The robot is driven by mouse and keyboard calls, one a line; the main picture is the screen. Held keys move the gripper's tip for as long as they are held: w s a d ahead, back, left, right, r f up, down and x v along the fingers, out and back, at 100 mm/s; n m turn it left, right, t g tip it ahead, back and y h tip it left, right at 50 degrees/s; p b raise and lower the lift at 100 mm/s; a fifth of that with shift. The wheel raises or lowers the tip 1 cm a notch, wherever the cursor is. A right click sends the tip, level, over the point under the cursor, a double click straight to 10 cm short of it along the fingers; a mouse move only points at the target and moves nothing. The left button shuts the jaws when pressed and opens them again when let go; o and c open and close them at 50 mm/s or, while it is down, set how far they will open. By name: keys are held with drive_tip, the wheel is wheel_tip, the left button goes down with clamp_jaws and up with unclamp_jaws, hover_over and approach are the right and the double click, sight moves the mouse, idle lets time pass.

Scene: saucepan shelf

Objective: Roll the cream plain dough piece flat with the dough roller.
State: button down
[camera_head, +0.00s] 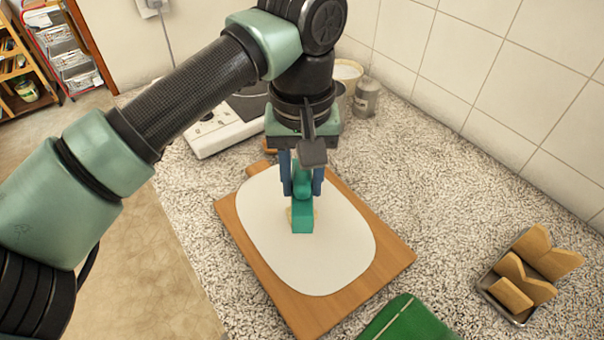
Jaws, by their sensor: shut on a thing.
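My gripper (302,188) points down over the wooden board, its two blue fingers shut on the teal dough roller (302,216). The roller is over the middle of a large, flat, off-white oval (335,245) lying on the board. A small cream-yellow piece (290,216), which looks like the cream dough, shows at the roller's edges. Most of this piece is hidden under the roller, so I cannot tell how thick it is or whether the roller touches it.
The wooden board (390,260) lies on a speckled counter (430,180). A green item (408,320) lies near its front corner. A metal tray (490,288) with wooden-looking pieces (530,270) stands at right. A white appliance (215,133), a container (347,72) and a grey jar (367,98) are behind.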

drive_tip(key=shift+f+b, duration=0.4)
drive_tip(key=shift+f, duration=0.05)
idle(0.3)
drive_tip(key=shift+a+f+b, duration=0.2)
drive_tip(key=shift+a+b, duration=0.1)
drive_tip(key=shift+a, duration=0.1)
drive_tip(key=shift+a+r, duration=0.1)
drive_tip(key=shift+a, duration=0.2)
drive_tip(key=shift+d, duration=0.1)
drive_tip(key=shift+d, duration=0.1)
